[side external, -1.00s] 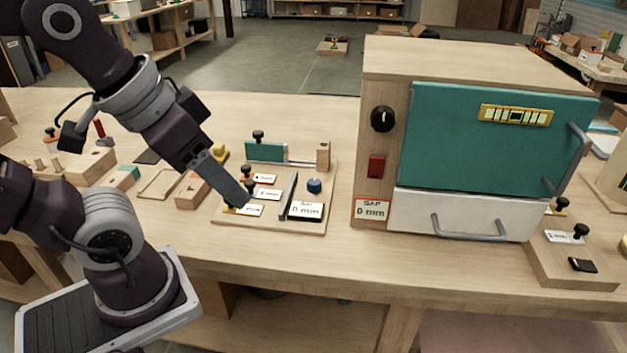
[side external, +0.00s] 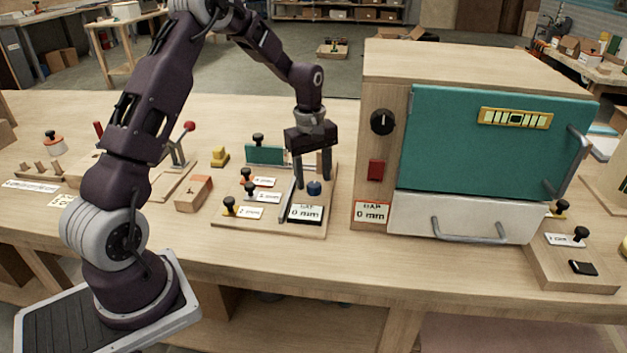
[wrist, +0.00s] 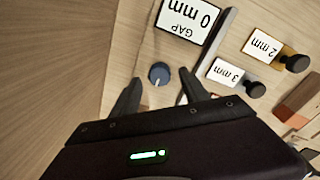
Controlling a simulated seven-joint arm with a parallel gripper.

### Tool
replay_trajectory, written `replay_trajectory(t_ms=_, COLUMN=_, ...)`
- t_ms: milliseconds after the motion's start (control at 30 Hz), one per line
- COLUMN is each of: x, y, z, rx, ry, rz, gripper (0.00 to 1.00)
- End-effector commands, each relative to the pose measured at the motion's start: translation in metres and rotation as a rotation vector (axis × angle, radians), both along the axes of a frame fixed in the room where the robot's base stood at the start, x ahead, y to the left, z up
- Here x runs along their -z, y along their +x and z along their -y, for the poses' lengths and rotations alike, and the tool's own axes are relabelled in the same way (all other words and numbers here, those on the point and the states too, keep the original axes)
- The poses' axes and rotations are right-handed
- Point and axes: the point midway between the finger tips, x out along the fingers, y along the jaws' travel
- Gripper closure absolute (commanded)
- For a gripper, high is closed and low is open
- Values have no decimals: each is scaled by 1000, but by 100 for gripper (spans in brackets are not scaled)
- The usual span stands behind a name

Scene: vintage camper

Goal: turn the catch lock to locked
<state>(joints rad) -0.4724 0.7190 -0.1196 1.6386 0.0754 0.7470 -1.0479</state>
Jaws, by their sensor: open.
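In the wrist view my gripper (wrist: 160,79) has one fingertip on each side of the knob. I cannot tell whether they touch it.
The board (side external: 268,222) also carries a "GAP 0 mm" display (side external: 305,214), a thin upright bar, a teal block (side external: 264,153) and several labelled black-knobbed gauges. A cabinet with a teal door (side external: 495,140), black dial (side external: 382,122) and red switch (side external: 376,170) stands to the right.

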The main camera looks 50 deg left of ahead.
Motion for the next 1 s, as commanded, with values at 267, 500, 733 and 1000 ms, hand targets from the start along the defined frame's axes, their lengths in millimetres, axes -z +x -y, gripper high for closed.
replay_trajectory(t_ms=267, x=18, y=0, z=0, rx=1, ry=0, rz=-1, gripper=47)
replay_trajectory(t_ms=500, x=17, y=0, z=0, rx=2, ry=0, rz=0, gripper=70)
replay_trajectory(t_ms=733, x=17, y=0, z=1, rx=3, ry=0, rz=0, gripper=100)
replay_trajectory(t_ms=1000, x=16, y=1, z=0, rx=48, ry=0, rz=0, gripper=100)
